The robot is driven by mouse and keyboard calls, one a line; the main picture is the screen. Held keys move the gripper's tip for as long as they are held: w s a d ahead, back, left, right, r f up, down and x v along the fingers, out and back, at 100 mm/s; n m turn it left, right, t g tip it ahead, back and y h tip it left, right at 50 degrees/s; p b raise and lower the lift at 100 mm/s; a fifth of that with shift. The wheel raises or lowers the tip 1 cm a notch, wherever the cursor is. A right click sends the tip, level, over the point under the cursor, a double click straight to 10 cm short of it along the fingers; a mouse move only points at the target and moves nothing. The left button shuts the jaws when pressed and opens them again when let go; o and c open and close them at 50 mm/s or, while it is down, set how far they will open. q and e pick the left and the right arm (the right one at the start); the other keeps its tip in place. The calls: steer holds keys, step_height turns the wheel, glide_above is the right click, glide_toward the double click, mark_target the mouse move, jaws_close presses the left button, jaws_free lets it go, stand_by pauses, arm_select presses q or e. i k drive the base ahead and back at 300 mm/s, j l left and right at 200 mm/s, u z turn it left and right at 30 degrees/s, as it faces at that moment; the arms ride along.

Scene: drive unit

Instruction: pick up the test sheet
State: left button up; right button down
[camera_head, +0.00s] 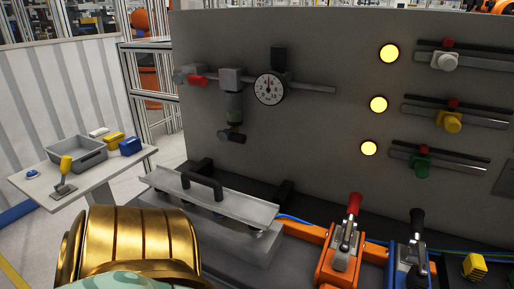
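No thing in view is plainly marked as the test sheet. The most sheet-like thing is a flat grey metal plate (248,207) in the lower middle. It lies on a grey block and carries a black arched handle (203,185). I cannot tell whether this plate is the test sheet. Neither of my grippers is in view. A gold, banded part, likely of my own arm, fills the bottom left in front of the block and hides part of it.
A grey panel (330,140) stands behind, with a dial gauge (269,88), three lit yellow lamps and sliders. A red-handled clamp (344,250) and a blue clamp (408,262) stand right of the plate. A side table (122,163) at left holds a grey bin (75,153).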

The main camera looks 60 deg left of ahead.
mark_target(207, 192)
steer(key=u, duration=2.4)
